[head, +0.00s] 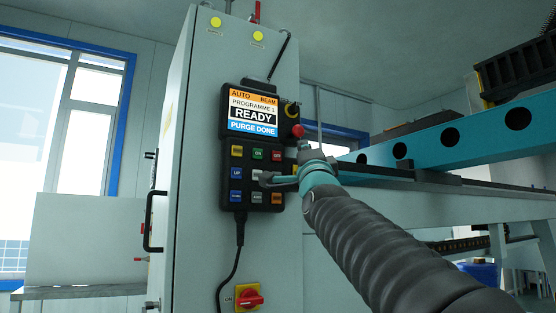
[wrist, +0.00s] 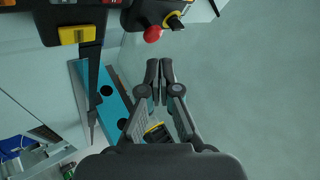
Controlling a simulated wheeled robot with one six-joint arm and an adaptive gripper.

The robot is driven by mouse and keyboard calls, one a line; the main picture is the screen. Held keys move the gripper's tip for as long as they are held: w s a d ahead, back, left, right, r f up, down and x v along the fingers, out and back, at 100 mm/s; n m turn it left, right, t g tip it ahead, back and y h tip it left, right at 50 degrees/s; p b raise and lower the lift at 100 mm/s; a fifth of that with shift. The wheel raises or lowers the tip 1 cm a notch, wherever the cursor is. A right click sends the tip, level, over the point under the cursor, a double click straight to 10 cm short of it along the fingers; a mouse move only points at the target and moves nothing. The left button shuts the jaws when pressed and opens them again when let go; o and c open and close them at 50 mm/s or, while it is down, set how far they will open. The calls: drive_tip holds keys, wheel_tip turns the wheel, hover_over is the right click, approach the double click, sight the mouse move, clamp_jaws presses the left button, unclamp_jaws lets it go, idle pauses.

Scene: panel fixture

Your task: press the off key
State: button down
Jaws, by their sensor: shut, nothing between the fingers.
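The off key (head: 276,155) is the red key at the right of the top key row on a dark control pendant (head: 228,120). A green key (head: 257,154) marked ON is beside it on the left. My gripper (head: 264,180) reaches in from the right, in front of the middle row, below the off key. It covers part of that row; I cannot tell if it touches a key. In the wrist view my gripper (wrist: 159,64) is shut and empty. The off key cannot be made out there. The pendant screen (head: 253,113) reads READY and PURGE DONE.
A red knob (head: 298,131) and a yellow-ringed switch (head: 291,109) stick out at the pendant's right edge. A red rotary switch (head: 249,297) is low on the pale cabinet (head: 190,240). A teal beam (head: 440,140) runs off to the right.

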sight(277, 156)
drive_tip(key=shift+r, duration=0.25)
drive_tip(key=shift+w+a+p, duration=0.85)
drive_tip(key=shift+w+p, duration=0.15)
drive_tip(key=shift+w, duration=0.2)
drive_tip(key=shift+w+a+p, duration=0.8)
drive_tip(key=shift+w+p, duration=0.2)
drive_tip(key=shift+w, duration=0.2)
drive_tip(key=shift+w+a+p, duration=0.85)
drive_tip(key=shift+w+p, duration=0.15)
drive_tip(key=shift+w, duration=0.2)
drive_tip(key=shift+w, duration=0.15)
drive_tip(key=shift+w+a, duration=0.2)
drive_tip(key=shift+w, duration=0.1)
